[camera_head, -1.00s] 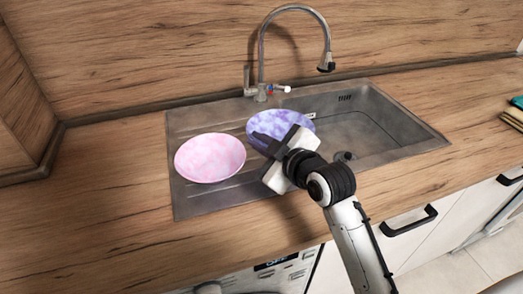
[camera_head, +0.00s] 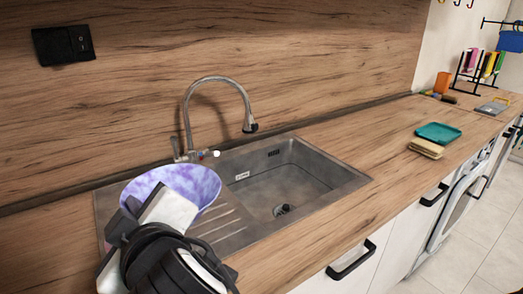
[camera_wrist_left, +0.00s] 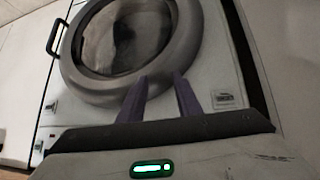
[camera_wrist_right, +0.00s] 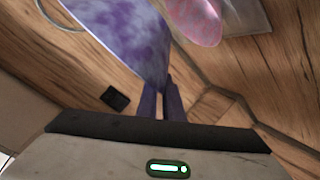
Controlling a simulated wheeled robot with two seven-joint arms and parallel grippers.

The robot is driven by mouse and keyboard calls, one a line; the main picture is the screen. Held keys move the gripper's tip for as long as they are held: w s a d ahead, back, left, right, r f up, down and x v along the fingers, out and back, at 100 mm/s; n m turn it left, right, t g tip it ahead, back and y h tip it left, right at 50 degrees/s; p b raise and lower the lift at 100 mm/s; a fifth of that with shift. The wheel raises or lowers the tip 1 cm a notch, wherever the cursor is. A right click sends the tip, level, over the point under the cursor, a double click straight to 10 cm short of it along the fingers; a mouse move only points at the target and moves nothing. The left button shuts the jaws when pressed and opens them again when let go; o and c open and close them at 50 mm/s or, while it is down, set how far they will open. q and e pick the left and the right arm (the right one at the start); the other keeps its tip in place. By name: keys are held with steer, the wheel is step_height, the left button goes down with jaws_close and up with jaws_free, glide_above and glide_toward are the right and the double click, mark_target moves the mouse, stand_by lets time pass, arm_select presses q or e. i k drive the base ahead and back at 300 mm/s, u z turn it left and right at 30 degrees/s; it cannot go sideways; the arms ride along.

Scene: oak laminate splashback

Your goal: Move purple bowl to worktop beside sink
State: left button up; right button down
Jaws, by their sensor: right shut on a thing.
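The purple bowl (camera_head: 178,182), mottled violet and white, is tilted in my right gripper (camera_head: 133,212), over the drainboard side of the sink (camera_head: 345,180) in the head view. The right wrist view shows the bowl (camera_wrist_right: 115,35) with its edge at the fingertips of my right gripper (camera_wrist_right: 160,98), which is shut on it. The wooden worktop (camera_head: 385,185) beside the sink is bare on the right. My left gripper (camera_wrist_left: 160,88) shows only in its wrist view, open and empty, in front of a washing machine door.
A pink bowl (camera_wrist_right: 195,18) shows in the right wrist view. A chrome tap (camera_head: 187,130) arches behind the sink. A teal dish (camera_head: 438,132) and a tan stack (camera_head: 426,148) lie farther right. A black socket (camera_head: 63,44) is on the splashback.

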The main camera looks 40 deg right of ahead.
mark_target(393, 165)
steer(key=k, duration=0.95)
steer(key=z, duration=2.6)
steer(key=i, duration=2.2)
steer(key=u, duration=2.95)
